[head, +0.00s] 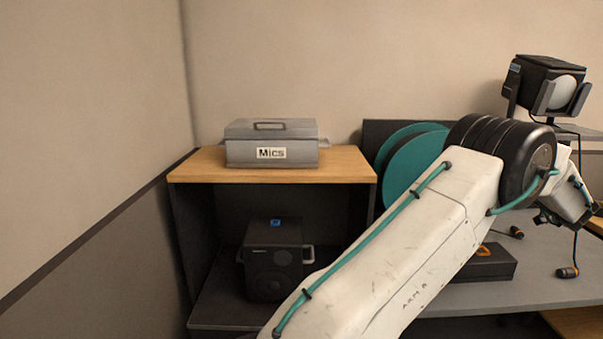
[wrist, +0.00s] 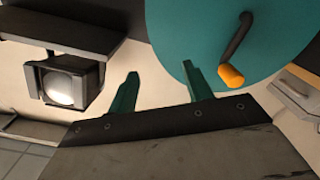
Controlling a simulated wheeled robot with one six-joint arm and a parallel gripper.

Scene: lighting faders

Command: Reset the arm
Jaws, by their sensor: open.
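My arm, white with a teal cable and a black ribbed joint, rises from the bottom of the head view and bends over toward the right. My gripper (wrist: 158,82) shows in the wrist view as two dark green fingers set well apart on a dark bar. It is open, with nothing between the fingers. The right finger overlaps the edge of a large teal disc in the picture; I cannot tell whether they touch. In the head view the fingers are hidden or too small to make out.
A grey case labelled Mics (head: 271,145) sits on a wooden-topped shelf (head: 345,163), with a black speaker (head: 273,260) below. Teal discs (head: 408,165) stand behind my arm. A stage lamp (head: 545,85) stands at the right. A dark box (head: 487,263) lies on the grey desk (head: 540,285).

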